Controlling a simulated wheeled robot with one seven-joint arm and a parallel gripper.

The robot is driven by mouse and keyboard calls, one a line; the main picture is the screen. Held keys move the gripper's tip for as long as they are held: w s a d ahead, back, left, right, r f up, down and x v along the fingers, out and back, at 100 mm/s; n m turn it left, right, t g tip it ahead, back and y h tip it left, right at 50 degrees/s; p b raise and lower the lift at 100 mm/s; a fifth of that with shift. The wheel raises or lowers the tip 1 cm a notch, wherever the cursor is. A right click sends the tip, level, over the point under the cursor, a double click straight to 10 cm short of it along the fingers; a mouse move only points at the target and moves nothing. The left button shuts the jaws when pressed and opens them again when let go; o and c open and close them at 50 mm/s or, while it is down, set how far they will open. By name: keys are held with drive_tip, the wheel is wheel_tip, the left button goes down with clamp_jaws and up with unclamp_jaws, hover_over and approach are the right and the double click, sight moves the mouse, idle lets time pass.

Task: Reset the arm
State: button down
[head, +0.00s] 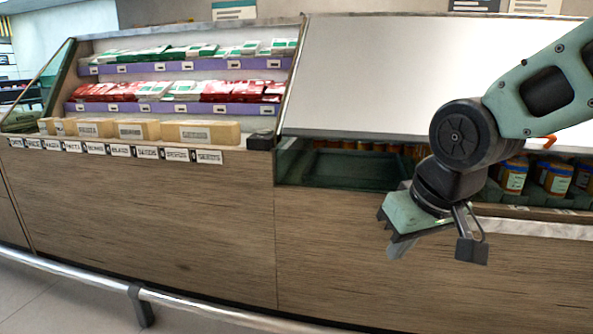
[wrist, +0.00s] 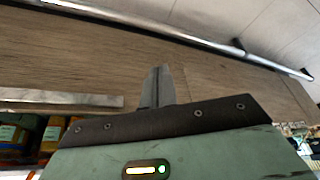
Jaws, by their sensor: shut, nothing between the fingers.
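My arm reaches in from the right in the head view, and my gripper (head: 398,250) hangs low in front of the wooden counter front (head: 345,240). My gripper is shut and empty. In the wrist view its two fingers (wrist: 157,86) lie together in the middle, with the wooden panel behind them. No object is held, and the fingers look clear of the counter, though the exact gap cannot be told.
A dark empty tray (head: 360,170) sits in the case behind my gripper. Boxed packs (head: 150,130) line the left shelf. A metal rail (head: 200,312) runs low in front.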

drive_tip(key=s+a+f+n+g+h+p, duration=0.1)
drive_tip(key=s+n+g+p, duration=0.1)
drive_tip(key=s, duration=0.7)
drive_tip(key=s+f+n+g+p, duration=0.2)
drive_tip(key=s, duration=0.8)
wheel_tip(320, 180, up, 36)
drive_tip(key=p, duration=3.6)
drive_tip(key=shift+w+a+r, duration=0.2)
drive_tip(key=shift+w+a, duration=0.1)
drive_tip(key=shift+w, duration=0.15)
